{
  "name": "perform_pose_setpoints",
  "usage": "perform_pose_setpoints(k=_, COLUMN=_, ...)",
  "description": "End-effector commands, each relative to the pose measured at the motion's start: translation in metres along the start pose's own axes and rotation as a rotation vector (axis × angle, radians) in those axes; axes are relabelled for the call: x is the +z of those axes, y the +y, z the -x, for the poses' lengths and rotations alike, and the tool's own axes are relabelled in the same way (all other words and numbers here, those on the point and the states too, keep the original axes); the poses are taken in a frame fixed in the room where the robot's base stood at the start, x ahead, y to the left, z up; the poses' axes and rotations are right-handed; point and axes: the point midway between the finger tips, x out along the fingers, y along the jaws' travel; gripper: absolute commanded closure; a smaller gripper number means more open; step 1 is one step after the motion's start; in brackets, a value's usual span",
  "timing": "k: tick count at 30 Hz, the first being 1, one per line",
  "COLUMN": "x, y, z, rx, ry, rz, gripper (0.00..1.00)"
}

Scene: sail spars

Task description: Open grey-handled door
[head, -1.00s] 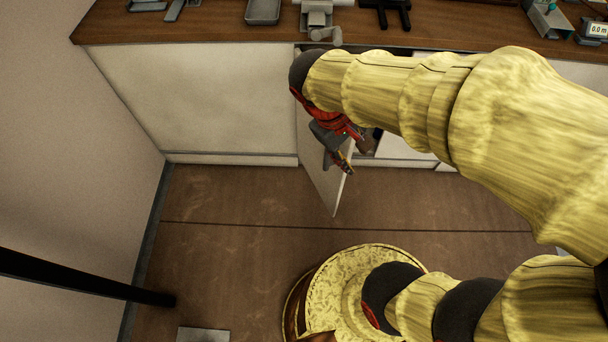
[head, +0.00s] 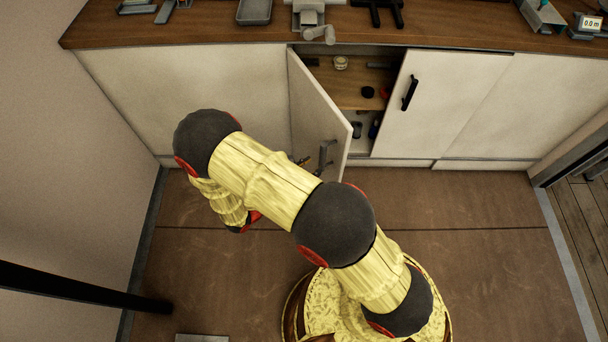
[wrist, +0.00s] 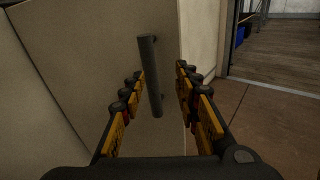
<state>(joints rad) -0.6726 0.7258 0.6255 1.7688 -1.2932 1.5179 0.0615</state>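The grey-handled door (head: 318,110) is a pale cabinet door that stands ajar, swung out from the counter front. Its grey bar handle (head: 324,156) is upright on the outer face; it also shows in the wrist view (wrist: 150,75). My gripper (wrist: 161,85) is open, with its yellow and black fingers on either side of the handle in the wrist picture. I cannot tell whether the fingers reach around it or stop short of it. In the head view my gripper is mostly hidden behind my arm, with a small part near the door.
The open cabinet shows a wooden shelf (head: 350,92) with several small items. The wooden counter (head: 200,30) above holds tools. The brown floor in front is clear on the right.

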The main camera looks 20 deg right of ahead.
Motion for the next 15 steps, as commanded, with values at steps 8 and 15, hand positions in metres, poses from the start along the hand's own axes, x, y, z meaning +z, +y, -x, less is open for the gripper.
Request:
perform_pose_setpoints(k=8, x=-0.035, y=0.004, z=0.009, rx=0.127, ry=-0.054, rz=0.085, gripper=0.68)
perform_pose_setpoints(k=15, x=-0.034, y=0.007, z=-0.012, rx=0.126, ry=-0.054, rz=0.087, gripper=0.68)
